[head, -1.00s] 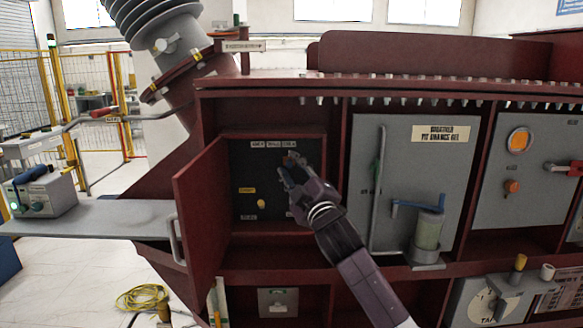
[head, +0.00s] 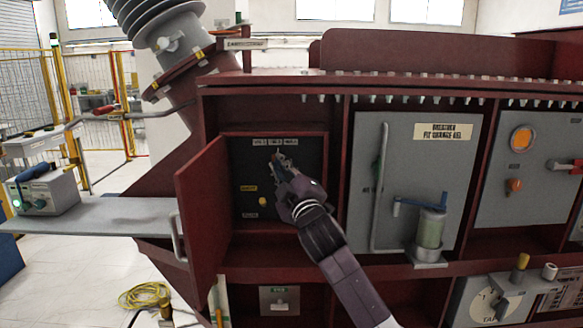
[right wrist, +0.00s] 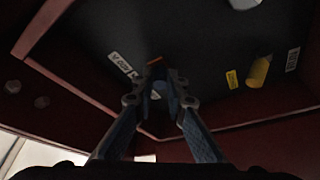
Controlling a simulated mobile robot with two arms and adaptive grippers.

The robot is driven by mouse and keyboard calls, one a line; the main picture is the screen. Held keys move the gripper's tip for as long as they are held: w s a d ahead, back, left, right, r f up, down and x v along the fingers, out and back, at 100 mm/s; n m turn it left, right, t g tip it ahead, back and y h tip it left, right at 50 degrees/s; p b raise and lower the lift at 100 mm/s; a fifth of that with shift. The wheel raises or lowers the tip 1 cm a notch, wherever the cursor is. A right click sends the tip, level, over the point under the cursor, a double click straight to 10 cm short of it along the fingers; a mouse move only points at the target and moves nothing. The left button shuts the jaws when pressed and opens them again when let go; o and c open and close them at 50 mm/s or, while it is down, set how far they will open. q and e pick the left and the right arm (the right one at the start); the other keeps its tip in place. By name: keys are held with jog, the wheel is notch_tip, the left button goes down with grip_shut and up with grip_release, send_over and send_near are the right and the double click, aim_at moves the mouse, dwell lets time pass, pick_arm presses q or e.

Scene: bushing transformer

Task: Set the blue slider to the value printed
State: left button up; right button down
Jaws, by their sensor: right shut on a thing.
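Behind the open red cabinet door (head: 203,205) is a dark panel (head: 240,163) with a row of small white labels (head: 275,142) along its top. My right gripper (head: 279,157) reaches in from the lower right, its tips at the panel just below these labels. In the right wrist view the gripper (right wrist: 158,84) is closed in on a small part at the panel, mostly hidden between its fingers. A small orange-brown piece (right wrist: 155,61) shows just beyond the tips. I cannot clearly make out a blue slider or read the printed value. My left gripper is not in view.
A yellow knob (head: 262,201) sits low on the panel beside a yellow label (head: 248,188). The open door stands left of my arm. A grey shelf (head: 100,215) juts out left.

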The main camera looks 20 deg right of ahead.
jog(key=shift+w+a, duration=0.1)
jog(key=shift+a, duration=0.3)
jog(key=shift+d, duration=0.1)
jog(key=c, duration=1.9)
grip_release()
jog(key=shift+c, duration=0.2)
jog(key=v, duration=1.2)
